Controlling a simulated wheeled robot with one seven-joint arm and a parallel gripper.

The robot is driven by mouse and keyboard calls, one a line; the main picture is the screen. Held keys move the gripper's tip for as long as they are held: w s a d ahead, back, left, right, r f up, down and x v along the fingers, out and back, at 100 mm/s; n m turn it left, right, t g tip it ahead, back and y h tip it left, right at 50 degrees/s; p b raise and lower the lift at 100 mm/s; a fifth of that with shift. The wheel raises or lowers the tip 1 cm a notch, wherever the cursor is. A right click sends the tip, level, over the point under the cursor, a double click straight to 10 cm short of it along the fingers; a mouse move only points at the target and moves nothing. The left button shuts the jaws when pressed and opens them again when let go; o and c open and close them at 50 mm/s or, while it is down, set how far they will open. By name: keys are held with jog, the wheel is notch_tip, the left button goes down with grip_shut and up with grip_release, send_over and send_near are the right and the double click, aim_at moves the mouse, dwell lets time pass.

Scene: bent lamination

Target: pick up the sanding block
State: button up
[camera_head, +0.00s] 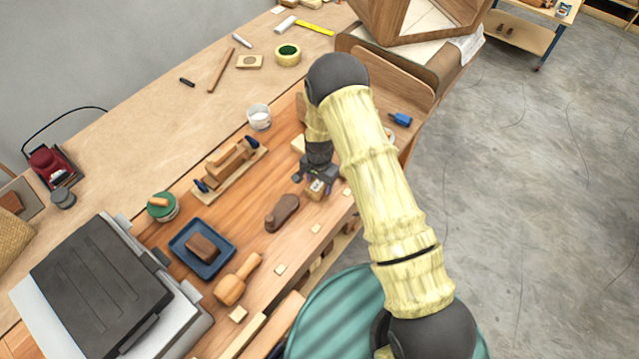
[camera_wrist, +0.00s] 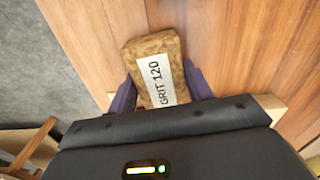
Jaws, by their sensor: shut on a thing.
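The sanding block (camera_wrist: 152,62) is a brown speckled block with a white label reading "GRIT 120" in the wrist view. My gripper (camera_wrist: 158,92) has a dark finger on each side of it and is shut on it. In the head view the block (camera_head: 316,189) shows small between the fingers of my gripper (camera_head: 315,186), over the wooden bench near its right edge. Whether the block touches the bench top or hangs just above it I cannot tell. Its near end is hidden by my gripper's body in the wrist view.
A dark brown rounded block (camera_head: 282,213) lies close by, left of my gripper. A blue tray (camera_head: 193,262) holding a brown block, a mallet (camera_head: 237,280) and a wooden plane (camera_head: 230,162) are farther left. A blue-handled tool (camera_head: 400,119) lies at the right.

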aim_at(319, 182)
notch_tip(319, 182, up, 10)
jog(key=b, duration=0.3)
jog(key=shift+f, duration=0.1)
dwell(0.4)
